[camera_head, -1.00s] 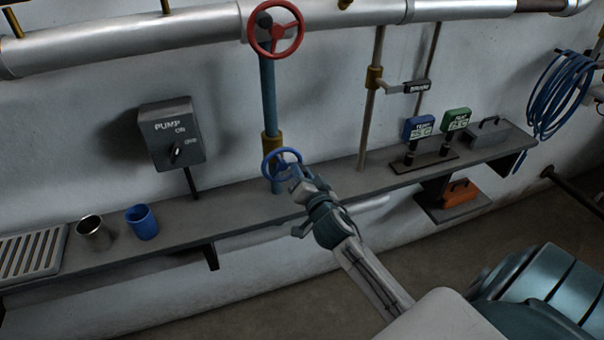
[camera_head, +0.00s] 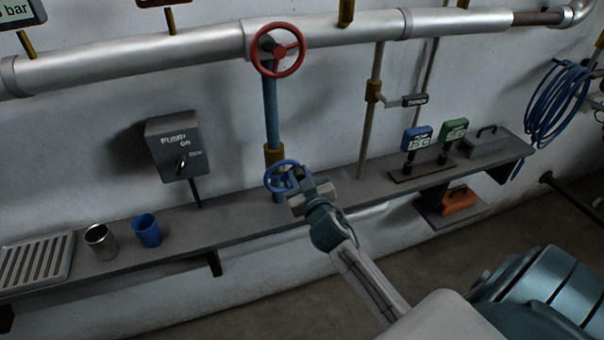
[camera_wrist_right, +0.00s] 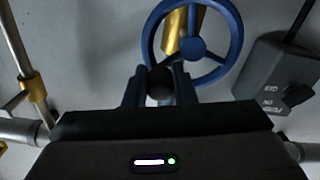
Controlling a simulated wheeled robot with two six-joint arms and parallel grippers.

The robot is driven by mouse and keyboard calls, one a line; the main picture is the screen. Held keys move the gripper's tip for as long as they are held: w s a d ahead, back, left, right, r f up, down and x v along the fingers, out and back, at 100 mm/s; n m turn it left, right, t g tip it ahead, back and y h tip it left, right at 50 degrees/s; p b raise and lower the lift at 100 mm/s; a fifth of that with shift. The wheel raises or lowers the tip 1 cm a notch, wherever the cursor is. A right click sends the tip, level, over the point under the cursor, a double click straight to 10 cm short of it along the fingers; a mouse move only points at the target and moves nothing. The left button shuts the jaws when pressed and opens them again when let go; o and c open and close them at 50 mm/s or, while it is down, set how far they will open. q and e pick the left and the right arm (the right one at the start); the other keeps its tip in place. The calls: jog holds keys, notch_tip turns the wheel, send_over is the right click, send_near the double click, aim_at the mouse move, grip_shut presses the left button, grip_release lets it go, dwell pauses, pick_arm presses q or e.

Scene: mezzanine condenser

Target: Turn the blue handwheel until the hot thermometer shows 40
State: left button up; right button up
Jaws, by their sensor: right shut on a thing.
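The blue handwheel (camera_head: 284,176) sits low on the blue vertical pipe, just above the shelf; it also shows in the right wrist view (camera_wrist_right: 236,45). My right gripper (camera_head: 303,186) is at the wheel's right front edge. In the right wrist view its fingers are shut on a dark round knob (camera_wrist_right: 160,83) at the wheel's rim. Two small digital thermometers, one blue (camera_head: 417,138) and one green (camera_head: 453,130), stand on the shelf at right. Their labels and digits are too small to read surely. My left gripper is not in view.
A red handwheel (camera_head: 277,50) is above on the silver pipe. A pump switch box (camera_head: 175,148) is on the wall at left. A steel cup (camera_head: 101,241) and a blue cup (camera_head: 147,230) stand on the shelf (camera_head: 245,222). A blue hose (camera_head: 560,105) hangs at right.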

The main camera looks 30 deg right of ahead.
jog(key=n+p, duration=0.1)
jog(key=a+r+n+p, duration=0.1)
jog(key=n, duration=0.1)
jog(key=shift+w+r+n, duration=0.1)
jog(key=shift+w+n, duration=0.05)
jog(key=shift+n, duration=0.15)
jog(key=shift+w+a+r+n+p, duration=0.1)
jog(key=shift+a+n+p, duration=0.2)
jog(key=shift+n, duration=0.5)
jog(key=shift+a+r+n+p, duration=0.15)
jog(key=shift+n+p, duration=0.25)
jog(key=shift+n, duration=0.4)
jog(key=shift+a+f, duration=0.1)
jog(key=shift+f, duration=0.05)
jog(key=o, duration=1)
